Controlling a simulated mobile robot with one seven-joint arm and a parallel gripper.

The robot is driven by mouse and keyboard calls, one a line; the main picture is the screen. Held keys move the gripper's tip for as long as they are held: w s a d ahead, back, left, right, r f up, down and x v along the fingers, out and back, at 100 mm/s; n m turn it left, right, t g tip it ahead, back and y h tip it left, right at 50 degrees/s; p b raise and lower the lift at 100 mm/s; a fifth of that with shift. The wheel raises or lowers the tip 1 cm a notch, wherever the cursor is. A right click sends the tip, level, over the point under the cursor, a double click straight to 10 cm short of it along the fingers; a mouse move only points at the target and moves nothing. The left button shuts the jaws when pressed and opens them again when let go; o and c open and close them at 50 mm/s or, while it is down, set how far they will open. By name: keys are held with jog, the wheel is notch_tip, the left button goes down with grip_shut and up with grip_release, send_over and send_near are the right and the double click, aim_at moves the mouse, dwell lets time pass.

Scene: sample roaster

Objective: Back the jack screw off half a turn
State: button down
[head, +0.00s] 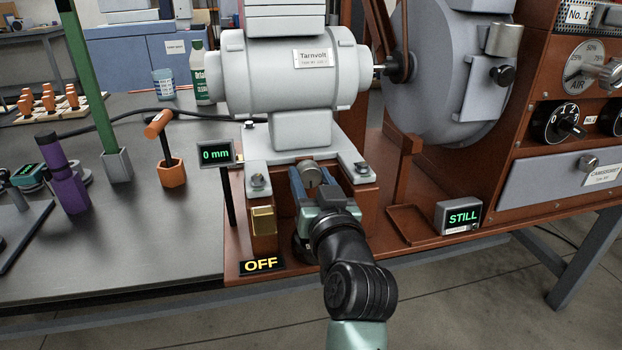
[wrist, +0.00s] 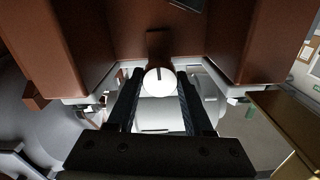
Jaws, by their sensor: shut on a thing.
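The jack screw's round head (head: 311,174) sits under the front of the motor plate, between two brown blocks. In the wrist view the head (wrist: 159,80) is a pale disc with a short dark mark at its top. My gripper (head: 308,187) reaches in from the front and is shut on the head, one dark finger on each side, as the wrist view also shows (wrist: 158,100). The screw's shaft is hidden. The grey Tarnvolt motor (head: 290,75) stands on its plate above. A small display (head: 216,154) beside it reads 0 mm.
Brown blocks flank my gripper closely. A brass block (head: 263,220) and an OFF sign (head: 261,263) are at left. A STILL display (head: 459,217) and the roaster drum (head: 440,80) are at right. An orange hammer-shaped tool (head: 166,150) stands on the dark bench.

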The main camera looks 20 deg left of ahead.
jog(key=shift+c, duration=1.5)
grip_release()
jog(key=p+v, duration=0.2)
jog(key=v, duration=1.1)
jog(key=shift+p, duration=0.4)
